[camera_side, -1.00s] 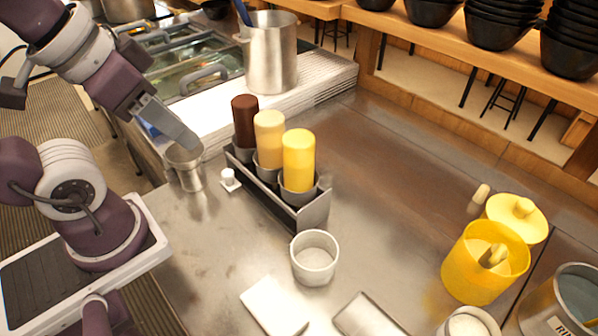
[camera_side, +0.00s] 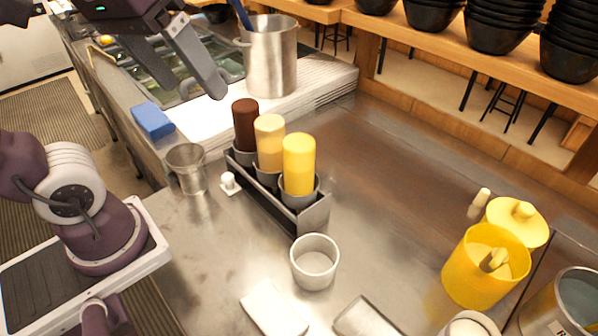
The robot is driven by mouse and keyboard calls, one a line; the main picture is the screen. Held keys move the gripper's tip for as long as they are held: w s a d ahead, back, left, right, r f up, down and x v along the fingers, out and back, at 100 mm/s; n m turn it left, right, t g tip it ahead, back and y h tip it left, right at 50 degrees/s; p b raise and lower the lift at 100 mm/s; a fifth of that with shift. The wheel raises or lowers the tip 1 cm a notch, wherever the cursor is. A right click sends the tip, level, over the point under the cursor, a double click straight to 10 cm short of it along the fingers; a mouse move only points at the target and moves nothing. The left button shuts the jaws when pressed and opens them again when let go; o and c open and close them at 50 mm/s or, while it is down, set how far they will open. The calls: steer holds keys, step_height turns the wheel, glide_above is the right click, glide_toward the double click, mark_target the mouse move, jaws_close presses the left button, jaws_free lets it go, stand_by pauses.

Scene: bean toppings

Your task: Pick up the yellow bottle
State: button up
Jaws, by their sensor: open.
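The yellow bottle (camera_side: 299,163) stands upright in the front-right cup of a dark metal rack (camera_side: 262,205). A paler tan-yellow bottle (camera_side: 269,142) stands in the middle slot and a dark brown bottle (camera_side: 245,124) in the back-left slot. My gripper (camera_side: 187,92) is at the upper left, above and to the left of the rack. Its two fingers are spread apart with nothing between them, and it touches none of the bottles.
A metal cup (camera_side: 187,168) and a small white knob-like item (camera_side: 229,182) stand left of the rack. A white cup (camera_side: 315,262) stands in front. A tall steel pot (camera_side: 271,60) is behind. A yellow container (camera_side: 485,266) is at right. The counter between is clear.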

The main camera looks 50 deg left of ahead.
steer(key=w+d+n+g, duration=0.2)
steer(key=w+n+g, duration=0.1)
steer(key=w+n, duration=0.55)
steer(key=n+g, duration=0.2)
steer(key=n, duration=0.4)
glide_above(299, 165)
steer(key=w+a, duration=0.1)
steer(key=f, duration=1.5)
steer(key=w+a+f, duration=0.1)
steer(key=f, duration=0.5)
steer(key=shift+a+f, duration=0.1)
steer(key=shift+f, duration=0.25)
steer(key=c, duration=0.8)
